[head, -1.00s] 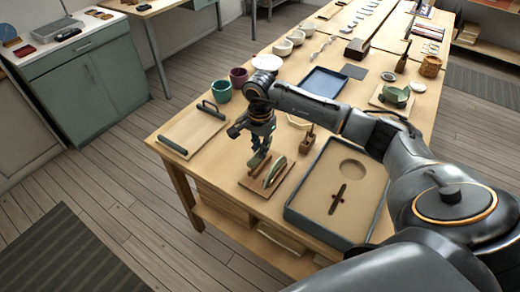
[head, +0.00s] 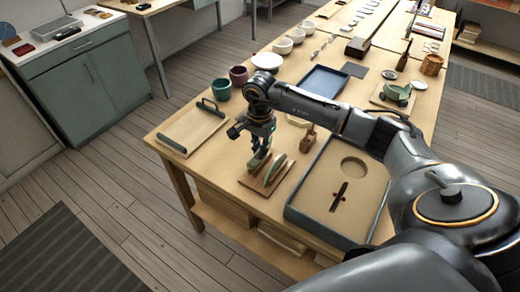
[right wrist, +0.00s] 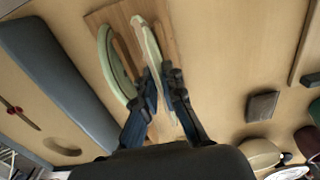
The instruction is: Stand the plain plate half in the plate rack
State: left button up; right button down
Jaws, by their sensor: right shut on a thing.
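The wooden plate rack (head: 249,182) lies flat near the table's front edge. It also shows in the right wrist view (right wrist: 104,17). One green plate half (head: 275,169) stands on edge in the rack, on the left in the right wrist view (right wrist: 113,62). A second pale green plate half (right wrist: 146,42) stands beside it, seen nearly edge-on. My right gripper (head: 258,163) is shut on this second half, with its fingers (right wrist: 161,76) on either side of it over the rack. Whether its lower edge is seated is hidden. My left gripper is out of view.
A large grey-rimmed tray (head: 296,212) stands close on the right of the rack. A small wooden block (head: 308,139) stands behind it. A board with dark handles (head: 193,129) lies to the left, with cups (head: 221,90) behind.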

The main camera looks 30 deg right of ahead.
dwell(0.8)
jog(key=shift+f+b, duration=0.8)
jog(key=shift+b, duration=0.3)
dwell(0.8)
jog(key=c, duration=0.9)
grip_release()
jog(key=shift+r, duration=0.15)
jog(key=shift+r+p, duration=1.75)
jog(key=shift+r, duration=1.15)
